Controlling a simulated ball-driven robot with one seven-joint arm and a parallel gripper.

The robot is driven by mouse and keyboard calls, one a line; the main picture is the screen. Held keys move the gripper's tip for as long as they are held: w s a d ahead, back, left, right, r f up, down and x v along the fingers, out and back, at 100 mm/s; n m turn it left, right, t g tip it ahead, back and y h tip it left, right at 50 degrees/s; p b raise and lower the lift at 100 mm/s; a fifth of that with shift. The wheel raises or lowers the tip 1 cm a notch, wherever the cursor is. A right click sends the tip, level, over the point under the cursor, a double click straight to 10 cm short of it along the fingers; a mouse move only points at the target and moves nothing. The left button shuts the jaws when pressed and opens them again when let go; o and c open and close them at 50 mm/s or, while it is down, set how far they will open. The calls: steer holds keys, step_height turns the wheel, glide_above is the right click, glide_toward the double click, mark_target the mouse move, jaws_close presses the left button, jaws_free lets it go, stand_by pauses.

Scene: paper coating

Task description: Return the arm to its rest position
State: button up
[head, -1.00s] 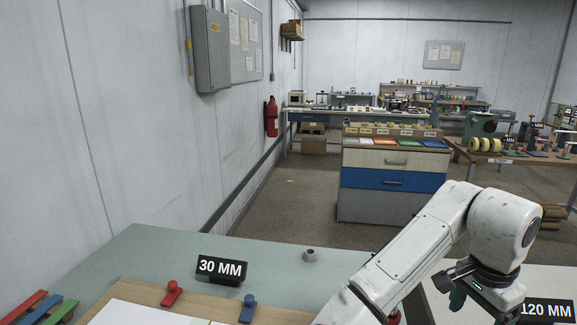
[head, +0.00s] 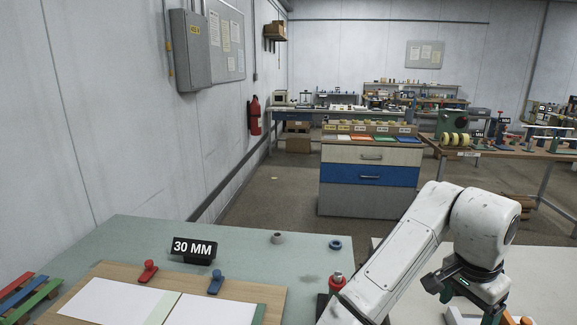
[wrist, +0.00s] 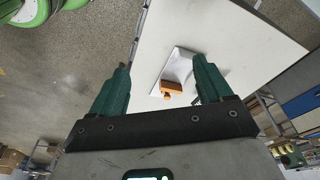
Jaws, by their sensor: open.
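My white arm (head: 410,240) rises from the lower right in the head view, bent at the elbow. Its dark gripper (head: 462,280) hangs down at the right, above the pale table (head: 540,268). In the wrist view my gripper (wrist: 164,78) has its two green fingers well apart, with nothing held between them. Beyond the fingers, lower down, an orange-handled tool (wrist: 173,86) lies by a white sheet or block (wrist: 181,62) on the white tabletop (wrist: 235,40). The fingertips are hidden or unclear in the head view.

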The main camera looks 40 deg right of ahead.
steer(key=w+f+n+t+h, duration=0.1)
steer(key=w+f+n+h, duration=0.35)
steer(key=n, duration=0.45)
steer(key=w+a+f+n+t+y, duration=0.2)
steer(key=a+f+n, duration=0.4)
steer(key=a+f, duration=0.15)
steer(key=s+a+f+n+y, duration=0.2)
steer(key=s+a+f+n, duration=0.1)
steer(key=a+f, duration=0.3)
steer(key=s+a+f+n+g+y, duration=0.1)
steer(key=s+a+f+n+y, duration=0.1)
steer(key=a+f, duration=0.5)
steer(key=s+a+n, duration=0.1)
steer(key=s+a, duration=0.1)
steer(key=a, duration=0.2)
steer(key=shift+s+a+y, duration=0.25)
steer(key=shift+s+y, duration=0.1)
steer(key=shift+s, duration=0.05)
